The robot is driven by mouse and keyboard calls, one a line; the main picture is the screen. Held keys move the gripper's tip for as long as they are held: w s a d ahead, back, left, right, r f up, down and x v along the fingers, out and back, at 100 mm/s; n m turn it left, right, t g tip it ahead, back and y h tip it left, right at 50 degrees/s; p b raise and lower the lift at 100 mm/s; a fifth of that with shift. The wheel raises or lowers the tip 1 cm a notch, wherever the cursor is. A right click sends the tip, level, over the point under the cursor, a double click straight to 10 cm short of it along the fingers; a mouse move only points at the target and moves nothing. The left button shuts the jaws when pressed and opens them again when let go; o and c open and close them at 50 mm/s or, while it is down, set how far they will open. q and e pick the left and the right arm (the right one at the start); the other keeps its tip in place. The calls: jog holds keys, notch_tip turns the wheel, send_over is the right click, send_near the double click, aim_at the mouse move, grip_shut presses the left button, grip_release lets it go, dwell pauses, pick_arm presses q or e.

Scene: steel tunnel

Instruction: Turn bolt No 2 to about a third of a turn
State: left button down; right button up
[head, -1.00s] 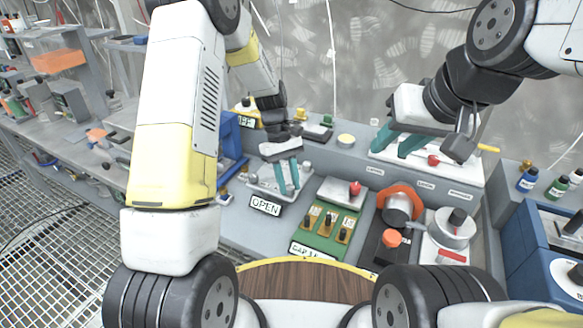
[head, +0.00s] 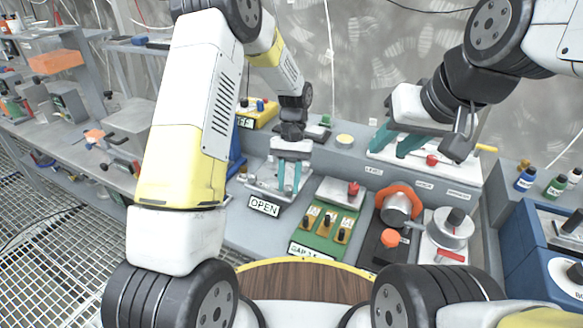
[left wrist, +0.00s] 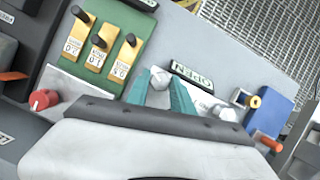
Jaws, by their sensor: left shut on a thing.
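My left gripper (head: 289,187) points down at a pale plate (head: 262,187) behind the OPEN sign (head: 264,206). In the left wrist view its teal fingers (left wrist: 160,92) are closed on a grey bolt head (left wrist: 159,77), one finger on each side. A second grey bolt head (left wrist: 225,112) stands apart to the right. I cannot read any bolt number. In the head view the held bolt is hidden by the fingers. My right gripper (head: 396,146) is open and empty at the upper right, over a white panel (head: 462,172).
Further right are an orange ring valve (head: 401,193) and a grey round dial (head: 452,228). A blue block (left wrist: 267,108) with coloured pegs shows in the wrist view.

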dwell(0.3)
pick_arm(q)
jog(key=c, duration=1.1)
grip_release()
jog(key=v, duration=0.7)
jog(key=shift+r, duration=0.4)
jog(key=shift+w, duration=0.1)
